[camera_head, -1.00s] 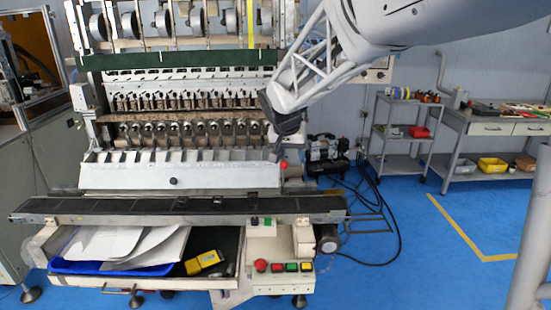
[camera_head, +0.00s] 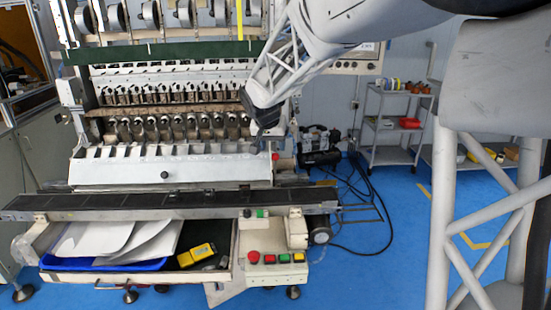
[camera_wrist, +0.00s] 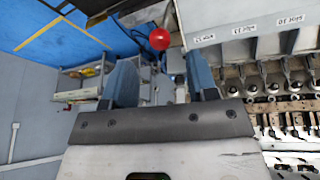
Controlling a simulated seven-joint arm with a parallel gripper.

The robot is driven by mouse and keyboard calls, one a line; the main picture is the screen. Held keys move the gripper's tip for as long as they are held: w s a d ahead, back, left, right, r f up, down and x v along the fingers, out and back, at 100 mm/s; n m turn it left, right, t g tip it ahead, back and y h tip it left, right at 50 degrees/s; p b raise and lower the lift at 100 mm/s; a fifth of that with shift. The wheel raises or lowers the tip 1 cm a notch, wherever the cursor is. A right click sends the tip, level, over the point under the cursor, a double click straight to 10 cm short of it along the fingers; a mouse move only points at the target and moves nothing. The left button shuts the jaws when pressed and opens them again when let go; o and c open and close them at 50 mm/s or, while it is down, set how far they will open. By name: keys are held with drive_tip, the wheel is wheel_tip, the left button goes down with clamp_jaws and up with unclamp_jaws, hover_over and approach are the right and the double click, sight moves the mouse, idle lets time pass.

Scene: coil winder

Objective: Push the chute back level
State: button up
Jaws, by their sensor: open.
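The chute (camera_head: 120,172) is the long, pale, sloped panel with a dark knob (camera_head: 165,174), running across the front of the winder below the row of spindles. A red ball knob (camera_head: 276,156) sits at its right end. My gripper (camera_head: 259,146) is above the chute's right end, pointing down; its fingertips are small and dark there. In the wrist view, two blue-grey fingers stand apart with nothing held between them. The red ball (camera_wrist: 160,39) appears just beyond the fingers, and the labelled chute (camera_wrist: 232,18) lies to its right. Contact cannot be told.
A dark conveyor rail (camera_head: 150,205) runs in front of the chute. Below it are a blue tray (camera_head: 110,265) with papers and a panel of coloured buttons (camera_head: 275,258). Spindles (camera_head: 150,128) crowd behind the chute. A grey cart (camera_head: 390,135) stands at the right, with open blue floor before it.

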sight(275, 154)
drive_tip(key=shift+x, duration=3.4)
clamp_jaws()
